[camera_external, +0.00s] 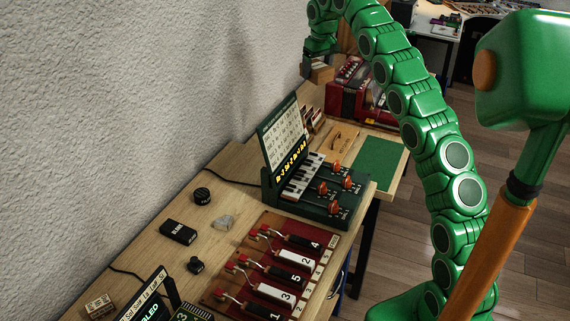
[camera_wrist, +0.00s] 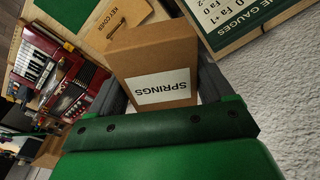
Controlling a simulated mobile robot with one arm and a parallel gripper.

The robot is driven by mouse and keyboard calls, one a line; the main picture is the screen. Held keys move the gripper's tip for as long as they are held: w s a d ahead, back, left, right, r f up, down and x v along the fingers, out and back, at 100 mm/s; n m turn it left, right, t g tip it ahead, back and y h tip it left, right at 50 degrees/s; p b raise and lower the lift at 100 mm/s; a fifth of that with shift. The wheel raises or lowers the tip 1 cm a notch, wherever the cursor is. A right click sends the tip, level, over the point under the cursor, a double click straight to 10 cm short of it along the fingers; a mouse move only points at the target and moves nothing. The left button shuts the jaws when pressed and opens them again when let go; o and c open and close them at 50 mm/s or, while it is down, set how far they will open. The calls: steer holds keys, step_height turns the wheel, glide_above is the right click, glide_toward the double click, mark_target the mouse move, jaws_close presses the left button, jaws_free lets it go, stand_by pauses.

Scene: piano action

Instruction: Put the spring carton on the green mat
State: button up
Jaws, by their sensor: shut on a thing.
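The spring carton (camera_wrist: 152,58) is a brown cardboard box with a white label reading SPRINGS, seen upside down in the wrist view. My gripper (camera_wrist: 158,86) is shut on it, one finger on each side. In the external view, my gripper (camera_external: 319,62) is at the far end near the wall, with the carton (camera_external: 322,74) under it, raised above the bench. The green mat (camera_external: 380,163) lies flat and bare at the right of the bench, nearer the camera than the carton. A corner of the mat (camera_wrist: 67,8) shows at the top left of the wrist view.
A wooden key cover piece (camera_external: 339,141) lies left of the mat. A red accordion (camera_external: 347,96) stands behind the mat. A dark green keyboard unit with an upright chart (camera_external: 284,132) stands in front. A red board with numbered levers (camera_external: 272,262) is nearer the camera.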

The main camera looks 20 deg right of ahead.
steer(key=s+d+f+m, duration=0.4)
steer(key=d+f, duration=0.5)
steer(key=s+d+f+m+h, duration=0.1)
steer(key=s+d+f+m, duration=0.25)
steer(key=d+f, duration=0.55)
steer(key=s+d+f+m, duration=0.45)
steer(key=d+f, duration=0.35)
steer(key=d, duration=0.2)
glide_above(381, 152)
steer(key=shift+s+a+f, duration=0.1)
steer(key=shift+s+f, duration=0.05)
steer(key=shift+f, duration=1.45)
steer(key=shift+s+a+f, duration=0.1)
steer(key=shift+s+f, duration=0.05)
steer(key=shift+f, duration=1.45)
steer(key=shift+s+a+f, duration=0.1)
steer(key=shift+s+f, duration=0.05)
steer(key=shift+f, duration=1.45)
steer(key=shift+w+d+f, duration=0.15)
steer(key=shift+w+f, duration=0.1)
steer(key=shift+f, duration=1.65)
